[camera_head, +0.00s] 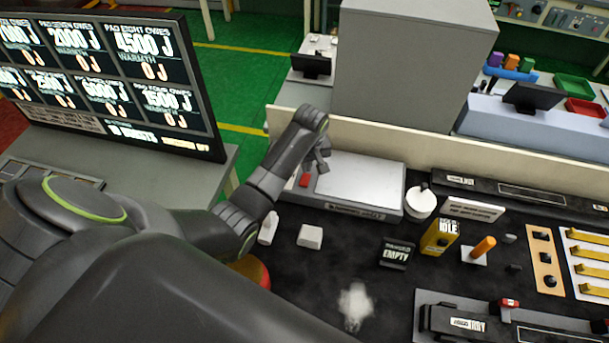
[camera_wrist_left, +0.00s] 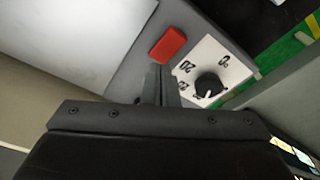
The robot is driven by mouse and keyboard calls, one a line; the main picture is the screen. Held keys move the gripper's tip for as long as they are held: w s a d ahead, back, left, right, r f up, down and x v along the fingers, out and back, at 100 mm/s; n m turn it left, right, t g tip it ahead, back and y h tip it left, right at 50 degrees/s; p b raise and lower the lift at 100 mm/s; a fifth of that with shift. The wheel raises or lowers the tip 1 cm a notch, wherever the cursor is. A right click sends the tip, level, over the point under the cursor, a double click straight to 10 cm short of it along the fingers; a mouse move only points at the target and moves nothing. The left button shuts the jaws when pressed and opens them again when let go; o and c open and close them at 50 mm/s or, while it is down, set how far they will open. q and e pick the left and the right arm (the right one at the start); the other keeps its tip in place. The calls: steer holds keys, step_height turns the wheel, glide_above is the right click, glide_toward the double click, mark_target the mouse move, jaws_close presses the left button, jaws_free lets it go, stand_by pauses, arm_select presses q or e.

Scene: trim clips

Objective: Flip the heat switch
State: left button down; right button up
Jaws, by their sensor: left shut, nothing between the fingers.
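A red block-shaped switch (camera_head: 305,180) sits on the left part of a grey unit with a pale flat plate (camera_head: 360,175). It also shows in the left wrist view (camera_wrist_left: 168,44), with no readable heat label. Beside it there is a black dial (camera_wrist_left: 210,85) on a white numbered panel. My left gripper (camera_head: 322,167) is shut and empty, over the left end of the unit. In the left wrist view its fingertips (camera_wrist_left: 158,72) point toward the red switch, just short of it in the picture. I cannot tell whether they touch. My right gripper is not in view.
A low cream wall (camera_head: 430,150) runs behind the unit. A white round pot (camera_head: 420,203) stands at its right. A yellow box (camera_head: 440,236), an orange-handled piece (camera_head: 484,246) and a small "EMPTY" sign (camera_head: 397,253) stand on the dark worktop. A screen (camera_head: 120,80) stands at left.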

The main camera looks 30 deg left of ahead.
mark_target(306, 176)
arm_select(q)
steer(key=shift+r, duration=2.45)
